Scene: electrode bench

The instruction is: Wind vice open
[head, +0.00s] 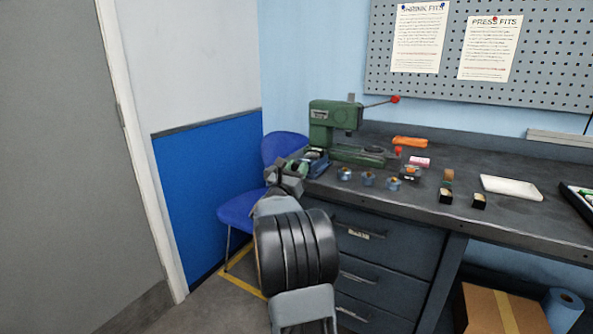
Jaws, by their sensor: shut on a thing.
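A small blue vice (318,161) stands at the left end of the dark bench, left of the green press. My arm reaches up from the lower middle of the view, and my gripper (297,168) is at the near left side of the vice, at the bench edge. It is shut on the vice handle, which is mostly hidden by the fingers. The gap between the vice jaws is too small and too covered to judge.
A green arbor press (335,127) with a red-knobbed lever stands just behind the vice. A white tray (511,187) is farther right. A blue chair (240,207) stands left of the bench.

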